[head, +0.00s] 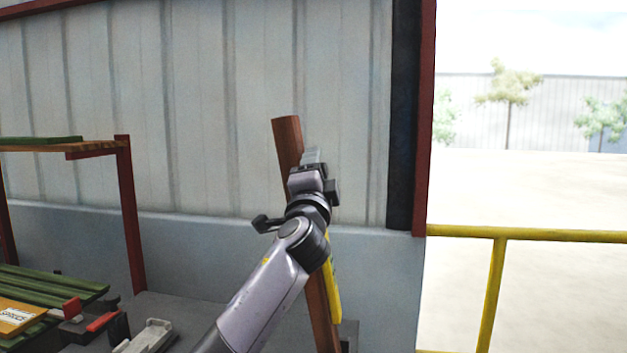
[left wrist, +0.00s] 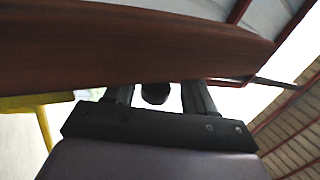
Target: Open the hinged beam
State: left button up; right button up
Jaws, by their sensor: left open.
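A long reddish-brown beam, which I take to be the hinged beam (head: 287,140), stands nearly upright and slightly tilted in the middle of the head view. My arm hides part of its middle. My left gripper (head: 312,156) is at the beam's upper part, on its right side in the picture. In the left wrist view the beam (left wrist: 120,45) crosses the top, close in front of the open left gripper (left wrist: 155,90). A dark rounded piece (left wrist: 154,94) shows between the fingers; I cannot tell whether they touch it. My right gripper is not in view.
A yellow part (head: 333,285) runs along the beam's lower right side. A yellow railing (head: 530,235) stands at the right. A rack with a red post (head: 130,215) and green boards (head: 50,285) are at the left. A corrugated wall (head: 220,110) is behind.

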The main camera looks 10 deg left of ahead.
pick_arm(q)
jog(key=v, duration=0.7)
jog(key=shift+b, duration=0.45)
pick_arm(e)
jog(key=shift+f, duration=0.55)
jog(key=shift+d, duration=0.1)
